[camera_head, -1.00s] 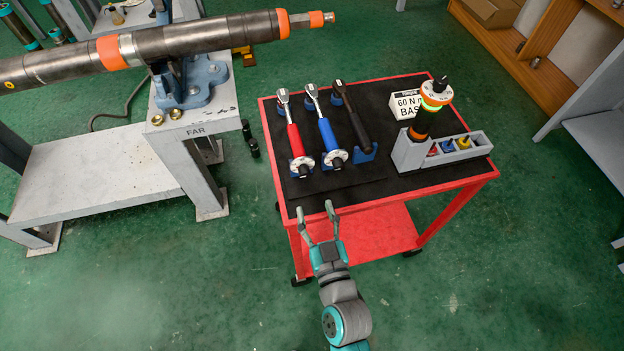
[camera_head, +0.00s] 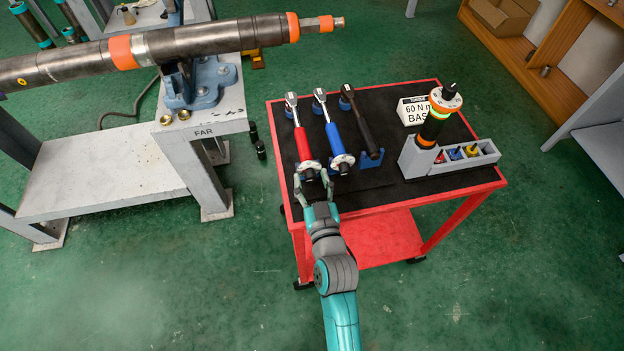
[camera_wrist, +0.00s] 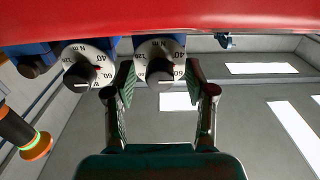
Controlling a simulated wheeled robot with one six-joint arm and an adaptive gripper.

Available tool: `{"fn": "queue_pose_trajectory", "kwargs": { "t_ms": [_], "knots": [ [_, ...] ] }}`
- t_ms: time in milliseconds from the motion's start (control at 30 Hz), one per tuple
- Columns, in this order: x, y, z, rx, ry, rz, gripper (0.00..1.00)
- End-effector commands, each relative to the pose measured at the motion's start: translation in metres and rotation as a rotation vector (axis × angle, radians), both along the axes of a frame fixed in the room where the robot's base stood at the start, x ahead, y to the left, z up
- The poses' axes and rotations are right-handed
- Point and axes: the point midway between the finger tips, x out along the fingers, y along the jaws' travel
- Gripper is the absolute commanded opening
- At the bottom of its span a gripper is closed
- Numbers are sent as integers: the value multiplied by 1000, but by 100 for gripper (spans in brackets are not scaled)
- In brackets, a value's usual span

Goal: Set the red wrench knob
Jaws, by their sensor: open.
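The red wrench (camera_head: 303,144) lies on the cart with its dial end toward the front edge. In the wrist view its white dial (camera_wrist: 147,50), marked 40 and 60, faces me, with a black knob (camera_wrist: 159,71) at the centre. My gripper (camera_head: 313,180) is at this end in the head view. In the wrist view my gripper (camera_wrist: 158,84) is open, with one finger on each side of the knob. I cannot tell whether either finger touches it. The blue wrench (camera_head: 333,136) lies alongside, its dial (camera_wrist: 90,57) left of my fingers.
A black wrench (camera_head: 362,125) lies in the blue holders. A grey bin (camera_head: 415,160) holds small coloured parts. The red cart's (camera_head: 440,194) front right is clear.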

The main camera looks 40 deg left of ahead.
Motion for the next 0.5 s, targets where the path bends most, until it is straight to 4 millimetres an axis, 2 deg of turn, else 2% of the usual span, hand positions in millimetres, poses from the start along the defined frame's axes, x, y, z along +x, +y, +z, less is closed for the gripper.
{"fn": "queue_pose_trajectory", "kwargs": {
  "t_ms": [67,200,300,500],
  "knots": [
    [0,0,0,0,0,0,55],
    [0,0,0,0,0,0,20],
    [0,0,0,0,0,0,0],
    [0,0,0,5,6,0,0]
  ]
}}
